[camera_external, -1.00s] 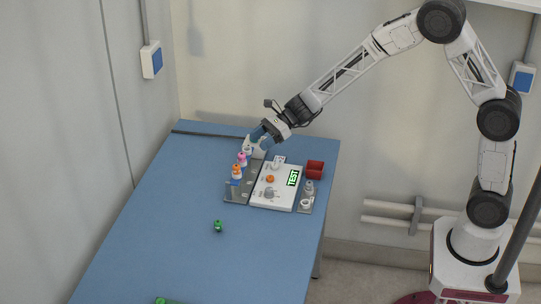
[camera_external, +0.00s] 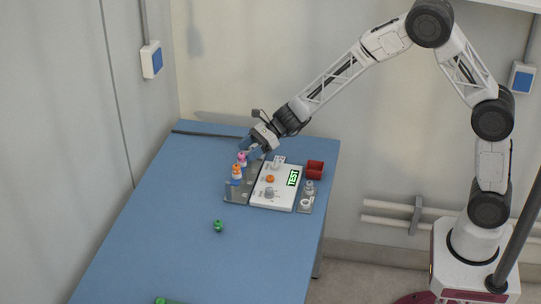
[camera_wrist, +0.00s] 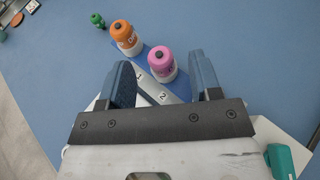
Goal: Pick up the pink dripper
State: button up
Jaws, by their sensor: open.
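The pink dripper (camera_external: 242,158) stands upright in the grey rack (camera_external: 238,197), behind the orange dripper (camera_external: 237,171). In the wrist view the pink dripper (camera_wrist: 161,62) is ahead of my gripper (camera_wrist: 162,72), between the lines of its two blue fingers. The orange dripper (camera_wrist: 124,37) stands to its left. My gripper (camera_external: 251,149) is open, just above and right of the pink dripper in the external view. No contact with the dripper is visible.
Right of the rack stands a white device (camera_external: 274,187) with a green TEST display. A red container (camera_external: 315,169) is behind it. A small green dripper (camera_external: 218,226) stands on the blue table (camera_external: 165,225). The table's left and front are mostly clear.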

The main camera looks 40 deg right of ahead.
jog(key=shift+x, duration=0.75)
jog(key=c, duration=1)
jog(key=shift+r, duration=0.1)
jog(key=shift+r, duration=0.65)
jog(key=s+r, duration=0.1)
jog(key=s, duration=0.7)
jog(key=s+r, duration=0.2)
jog(key=s, duration=0.6)
jog(key=shift+a+r, duration=0.2)
jog(key=shift+r, duration=0.1)
